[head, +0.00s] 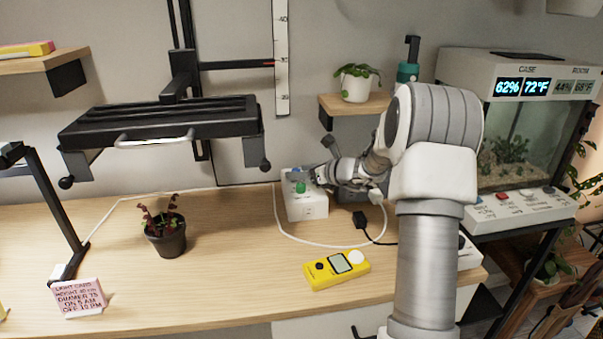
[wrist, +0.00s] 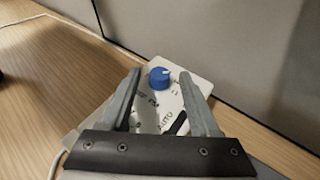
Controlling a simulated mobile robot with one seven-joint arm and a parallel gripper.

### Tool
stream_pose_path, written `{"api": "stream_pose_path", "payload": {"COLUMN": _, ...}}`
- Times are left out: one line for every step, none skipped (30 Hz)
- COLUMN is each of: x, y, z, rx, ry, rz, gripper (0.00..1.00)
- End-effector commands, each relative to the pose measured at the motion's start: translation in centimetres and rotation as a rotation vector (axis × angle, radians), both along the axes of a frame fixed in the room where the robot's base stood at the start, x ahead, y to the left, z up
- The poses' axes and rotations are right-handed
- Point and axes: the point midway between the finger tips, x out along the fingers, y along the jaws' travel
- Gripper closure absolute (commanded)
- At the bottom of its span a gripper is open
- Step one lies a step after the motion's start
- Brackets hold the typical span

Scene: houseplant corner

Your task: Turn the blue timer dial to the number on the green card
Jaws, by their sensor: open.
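The blue timer dial (wrist: 159,77) shows in the wrist view on the white timer box (wrist: 203,84), with a pale pointer mark toward its upper right. Printed markings, including "AUTO", are partly visible and too small to read fully. My gripper (wrist: 160,74) is open, its two fingers apart on either side of the dial in the picture; I cannot tell whether they touch it. I see no green card.
A pink card (head: 79,297) reads "LIGHT CARD", with height, dimmer and on/off times. A yellow meter (head: 337,269) lies in front of the timer box, with cables between. A potted plant (head: 166,238) stands left, below a black lamp (head: 160,128). A terrarium (head: 520,150) stands right.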

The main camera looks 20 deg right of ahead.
Motion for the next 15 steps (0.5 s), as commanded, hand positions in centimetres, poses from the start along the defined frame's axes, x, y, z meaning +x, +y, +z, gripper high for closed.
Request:
{"api": "stream_pose_path", "payload": {"x": 0.00, "y": 0.01, "z": 0.01, "rx": 0.000, "ry": 0.000, "rz": 0.000, "gripper": 0.38}}
{"api": "stream_pose_path", "payload": {"x": 0.00, "y": 0.01, "z": 0.01, "rx": 0.000, "ry": 0.000, "rz": 0.000, "gripper": 0.38}}
{"api": "stream_pose_path", "payload": {"x": -0.01, "y": 0.01, "z": 0.01, "rx": 0.000, "ry": 0.000, "rz": 0.000, "gripper": 0.38}}
{"api": "stream_pose_path", "payload": {"x": -0.01, "y": 0.01, "z": 0.01, "rx": 0.000, "ry": 0.000, "rz": 0.000, "gripper": 0.38}}
{"api": "stream_pose_path", "payload": {"x": -0.01, "y": 0.01, "z": 0.01, "rx": 0.000, "ry": 0.000, "rz": 0.000, "gripper": 0.43}}
{"api": "stream_pose_path", "payload": {"x": -0.01, "y": 0.01, "z": 0.00, "rx": 0.000, "ry": 0.000, "rz": 0.000, "gripper": 0.50}}
{"api": "stream_pose_path", "payload": {"x": -0.02, "y": 0.00, "z": 0.01, "rx": 0.000, "ry": 0.000, "rz": 0.000, "gripper": 0.56}}
{"api": "stream_pose_path", "payload": {"x": -0.02, "y": 0.00, "z": 0.01, "rx": 0.000, "ry": 0.000, "rz": 0.000, "gripper": 0.61}}
{"api": "stream_pose_path", "payload": {"x": -0.02, "y": 0.00, "z": 0.01, "rx": 0.000, "ry": 0.000, "rz": 0.000, "gripper": 0.68}}
{"api": "stream_pose_path", "payload": {"x": -0.02, "y": 0.00, "z": 0.01, "rx": 0.000, "ry": 0.000, "rz": 0.000, "gripper": 0.74}}
{"api": "stream_pose_path", "payload": {"x": -0.03, "y": 0.00, "z": 0.01, "rx": 0.000, "ry": 0.000, "rz": 0.000, "gripper": 0.79}}
{"api": "stream_pose_path", "payload": {"x": -0.03, "y": 0.01, "z": 0.01, "rx": 0.000, "ry": 0.000, "rz": 0.001, "gripper": 0.86}}
{"api": "stream_pose_path", "payload": {"x": -0.03, "y": 0.01, "z": 0.01, "rx": 0.000, "ry": 0.000, "rz": 0.001, "gripper": 0.92}}
{"api": "stream_pose_path", "payload": {"x": -0.03, "y": 0.01, "z": 0.01, "rx": 0.000, "ry": 0.000, "rz": 0.001, "gripper": 0.97}}
{"api": "stream_pose_path", "payload": {"x": -0.04, "y": 0.01, "z": 0.00, "rx": 0.000, "ry": 0.000, "rz": 0.001, "gripper": 1.00}}
